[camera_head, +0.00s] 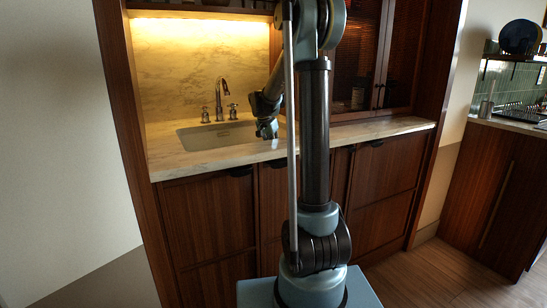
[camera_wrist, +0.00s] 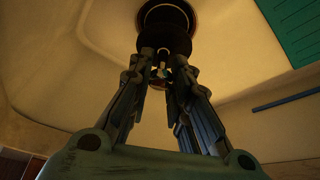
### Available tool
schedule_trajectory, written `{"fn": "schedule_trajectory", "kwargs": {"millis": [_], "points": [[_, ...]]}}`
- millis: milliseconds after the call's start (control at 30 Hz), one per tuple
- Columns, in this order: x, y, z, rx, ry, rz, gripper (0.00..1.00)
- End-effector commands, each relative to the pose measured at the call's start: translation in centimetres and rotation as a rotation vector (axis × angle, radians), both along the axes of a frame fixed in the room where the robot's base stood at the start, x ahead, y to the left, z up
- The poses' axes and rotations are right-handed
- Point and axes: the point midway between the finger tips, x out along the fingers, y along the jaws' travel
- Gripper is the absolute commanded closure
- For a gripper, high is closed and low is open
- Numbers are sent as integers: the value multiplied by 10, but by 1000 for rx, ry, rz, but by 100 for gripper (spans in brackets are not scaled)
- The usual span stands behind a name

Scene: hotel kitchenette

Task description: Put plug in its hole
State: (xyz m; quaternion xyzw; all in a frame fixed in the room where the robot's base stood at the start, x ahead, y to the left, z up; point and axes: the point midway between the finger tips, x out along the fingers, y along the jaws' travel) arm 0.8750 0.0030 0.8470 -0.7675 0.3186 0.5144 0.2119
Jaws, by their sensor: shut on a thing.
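My gripper (camera_head: 267,131) is low over the right front part of the sink (camera_head: 190,139) in the head view. In the wrist view, the fingertips of my gripper (camera_wrist: 163,62) are closed on a dark round plug (camera_wrist: 165,40). A small light bit shows between the fingers. Behind the plug, a dark round opening with a reddish-brown rim (camera_wrist: 167,7), seemingly the drain hole, lies in the pale basin. The plug overlaps the opening in this view, and I cannot tell whether it touches or sits in it. The plug is not distinguishable in the head view.
A faucet with two handles (camera_head: 220,100) stands behind the sink. Marble counter (camera_head: 365,130) surrounds the basin and is clear to the right. Wooden cabinets (camera_head: 208,215) stand below. The wrist view shows a green ribbed surface (camera_wrist: 293,28) and a blue bar (camera_wrist: 290,102) at right.

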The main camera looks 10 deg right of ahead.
Motion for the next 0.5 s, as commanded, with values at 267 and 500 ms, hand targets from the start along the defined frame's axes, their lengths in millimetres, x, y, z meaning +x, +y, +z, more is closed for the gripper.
{"fn": "schedule_trajectory", "kwargs": {"millis": [267,500], "points": [[0,1,-34,0,0,1,100],[-1,1,-37,0,0,1,100]]}}
